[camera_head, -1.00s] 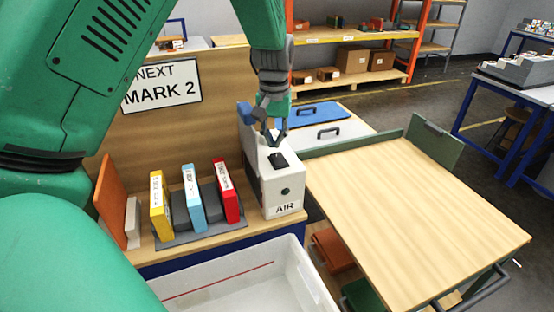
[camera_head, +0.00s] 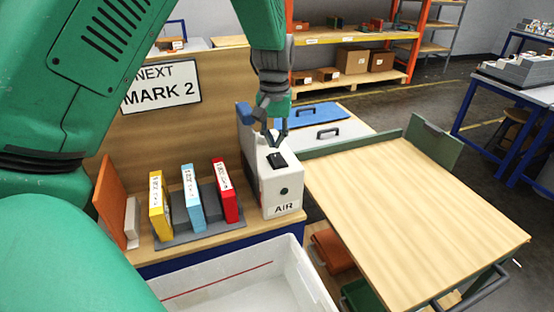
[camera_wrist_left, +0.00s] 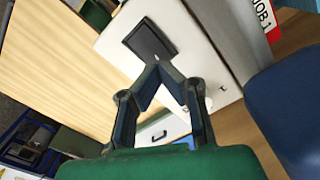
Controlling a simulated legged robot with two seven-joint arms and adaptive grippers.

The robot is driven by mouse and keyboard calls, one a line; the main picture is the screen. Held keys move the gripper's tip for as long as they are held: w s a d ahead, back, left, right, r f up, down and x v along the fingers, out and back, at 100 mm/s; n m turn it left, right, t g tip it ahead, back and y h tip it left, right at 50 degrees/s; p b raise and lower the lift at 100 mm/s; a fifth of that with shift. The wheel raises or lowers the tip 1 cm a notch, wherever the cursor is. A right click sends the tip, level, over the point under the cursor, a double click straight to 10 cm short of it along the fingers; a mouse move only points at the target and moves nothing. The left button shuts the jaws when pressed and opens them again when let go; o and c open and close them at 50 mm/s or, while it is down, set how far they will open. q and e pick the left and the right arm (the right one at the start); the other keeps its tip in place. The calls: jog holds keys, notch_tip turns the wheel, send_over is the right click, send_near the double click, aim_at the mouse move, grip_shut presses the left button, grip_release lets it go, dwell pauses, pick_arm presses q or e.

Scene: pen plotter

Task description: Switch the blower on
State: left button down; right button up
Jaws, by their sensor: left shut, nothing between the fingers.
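The blower (camera_head: 283,196) is a white box marked AIR at the right end of the wooden bench. A black rocker switch (camera_head: 277,159) sits on its top, and a small round dark spot shows on its front. My left gripper (camera_head: 274,144) points down over the box top, just behind the switch. In the left wrist view its shut fingertips (camera_wrist_left: 158,68) meet at the edge of the black switch (camera_wrist_left: 148,40), with nothing between them. They overlap the switch's edge there; I cannot tell whether they touch it. My right gripper is out of view.
Yellow, blue and red binders (camera_head: 193,198) stand in a grey rack left of the blower. A white bin (camera_head: 238,283) is in front. A wooden-topped cart (camera_head: 420,210) stands to the right. A sign (camera_head: 162,85) hangs on the back board.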

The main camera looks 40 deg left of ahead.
pick_arm(q)
jog(key=shift+d, duration=0.4)
jog(key=shift+a+f, duration=0.5)
jog(key=shift+d+f, duration=0.1)
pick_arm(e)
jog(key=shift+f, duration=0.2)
pick_arm(q)
jog(key=shift+d+f, duration=0.15)
jog(key=shift+d, duration=0.15)
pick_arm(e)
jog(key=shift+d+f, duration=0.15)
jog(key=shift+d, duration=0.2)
